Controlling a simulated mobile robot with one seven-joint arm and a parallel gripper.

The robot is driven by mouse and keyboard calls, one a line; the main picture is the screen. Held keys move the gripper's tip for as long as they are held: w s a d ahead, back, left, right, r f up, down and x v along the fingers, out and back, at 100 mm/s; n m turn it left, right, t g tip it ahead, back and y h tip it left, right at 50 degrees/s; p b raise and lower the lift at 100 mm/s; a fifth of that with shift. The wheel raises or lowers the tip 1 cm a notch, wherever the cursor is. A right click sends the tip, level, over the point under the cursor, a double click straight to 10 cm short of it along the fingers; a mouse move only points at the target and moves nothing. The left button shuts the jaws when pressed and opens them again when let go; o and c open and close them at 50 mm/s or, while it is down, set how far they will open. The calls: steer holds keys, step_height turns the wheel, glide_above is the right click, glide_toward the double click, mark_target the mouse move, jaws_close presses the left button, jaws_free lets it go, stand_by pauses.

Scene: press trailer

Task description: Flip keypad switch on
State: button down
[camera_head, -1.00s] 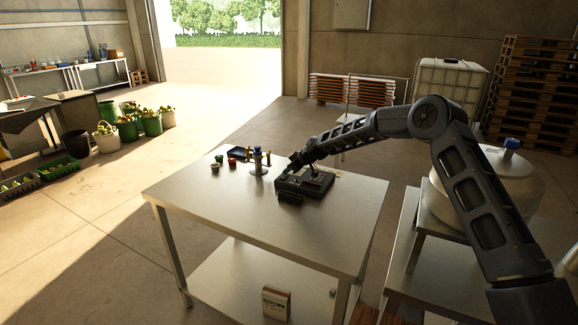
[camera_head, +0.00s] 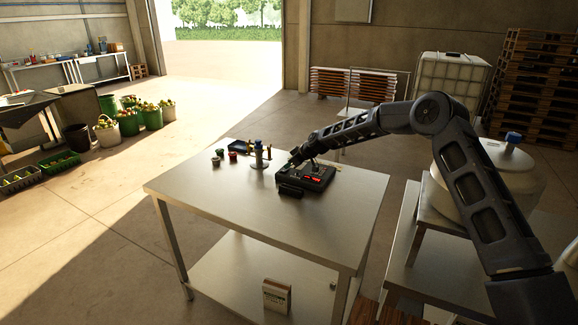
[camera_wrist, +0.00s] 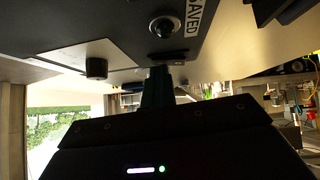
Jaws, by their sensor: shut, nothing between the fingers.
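The dark keypad box (camera_head: 316,184) sits on the metal table (camera_head: 230,205) in the head view, with small red lights showing on its face. In the wrist view its dark panel (camera_wrist: 125,22) fills the top. It carries a round switch (camera_wrist: 165,26) beside partly cut-off white lettering, and a black knob (camera_wrist: 96,68) on a pale plate. My gripper (camera_head: 294,163) is over the box's far left side. In the wrist view my gripper (camera_wrist: 157,73) is shut and empty, its tips close to a small dark part below the switch. I cannot tell whether they touch.
The front of the table is clear. A large lidded vessel (camera_head: 490,185) stands at right.

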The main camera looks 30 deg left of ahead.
steer(key=shift+s+r, duration=0.15)
steer(key=shift+s, duration=0.5)
steer(key=shift+r, duration=0.25)
steer(key=r, duration=0.3)
steer(key=shift+w+r, duration=0.25)
steer(key=shift+r, duration=0.1)
steer(key=v, duration=0.9)
steer(key=shift+w+d+r, duration=0.2)
steer(key=shift+w+d, duration=0.15)
steer(key=shift+w, duration=0.25)
